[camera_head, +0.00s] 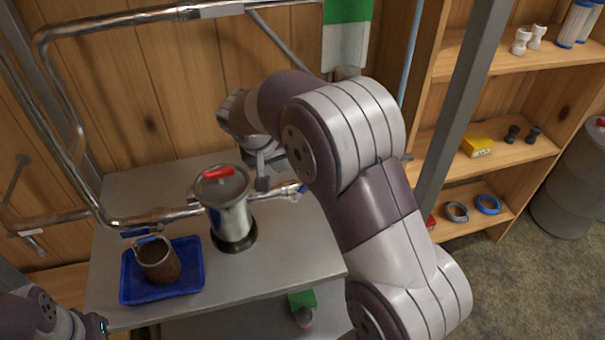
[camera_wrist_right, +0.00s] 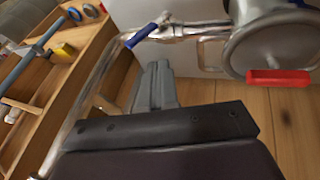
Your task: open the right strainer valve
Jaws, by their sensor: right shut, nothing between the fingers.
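The metal strainer (camera_head: 229,215) stands upright on the steel table, with a red handle on its lid. The right strainer valve is on the pipe at the strainer's right side. Its blue lever (camera_head: 303,188) is partly hidden by my right arm in the head view. In the right wrist view the blue lever (camera_wrist_right: 142,36) sits at an angle to the pipe. My right gripper (camera_head: 262,183) is shut and empty, between the strainer and the lever. In the right wrist view its fingertips (camera_wrist_right: 158,68) are below and apart from the lever. My left arm shows at the lower left corner; its fingers are out of frame.
A blue tray (camera_head: 130,291) holds a brown cylindrical basket (camera_head: 160,262) left of the strainer. Another blue lever (camera_head: 135,233) is on the left pipe. Metal pipes (camera_head: 50,90) run behind and left. A grey post (camera_head: 455,120) and wooden shelves (camera_head: 480,145) stand at right.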

